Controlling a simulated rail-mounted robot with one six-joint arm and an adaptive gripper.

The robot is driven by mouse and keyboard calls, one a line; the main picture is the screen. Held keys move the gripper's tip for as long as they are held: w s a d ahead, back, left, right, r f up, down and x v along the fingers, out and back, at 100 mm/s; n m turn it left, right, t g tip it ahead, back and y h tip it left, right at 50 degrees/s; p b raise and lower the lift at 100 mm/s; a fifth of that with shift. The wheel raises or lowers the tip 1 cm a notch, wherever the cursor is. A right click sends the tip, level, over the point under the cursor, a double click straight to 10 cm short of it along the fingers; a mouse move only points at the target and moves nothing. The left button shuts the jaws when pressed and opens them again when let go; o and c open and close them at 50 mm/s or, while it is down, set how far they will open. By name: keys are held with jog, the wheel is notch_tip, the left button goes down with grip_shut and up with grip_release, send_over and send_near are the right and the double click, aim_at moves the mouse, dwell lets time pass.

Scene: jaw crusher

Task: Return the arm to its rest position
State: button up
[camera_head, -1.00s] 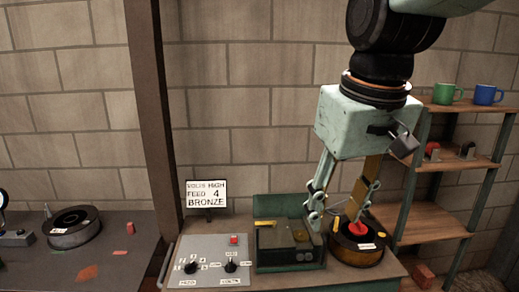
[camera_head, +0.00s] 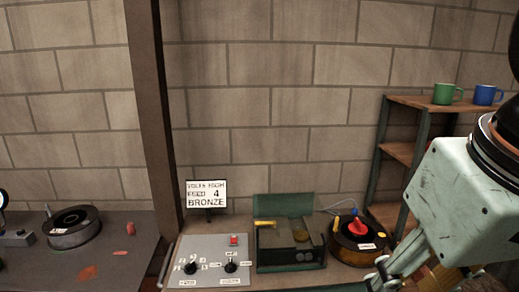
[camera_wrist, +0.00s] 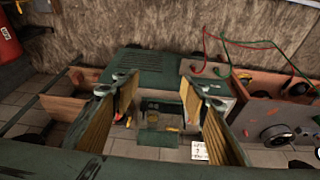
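My gripper (camera_wrist: 158,98) is open in the wrist view, with its two ribbed tan finger pads spread apart. I see nothing held between them. In the head view my gripper is at the lower right, beside the bench and right of the round black unit with the red knob (camera_head: 357,229). Its fingertips are partly cut off by the frame's bottom edge there.
The bench holds a switch panel (camera_head: 208,262), a small green machine (camera_head: 290,246) and a sign (camera_head: 206,194) reading BRONZE. The wrist view shows wooden boxes and cables.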

jog(key=shift+s+d+f, duration=0.15)
jog(key=shift+s+f, duration=0.15)
jog(key=shift+s, duration=0.4)
jog(key=shift+s+d+f, duration=0.15)
jog(key=shift+s+f, duration=0.1)
jog(key=shift+s, duration=0.45)
dwell(0.4)
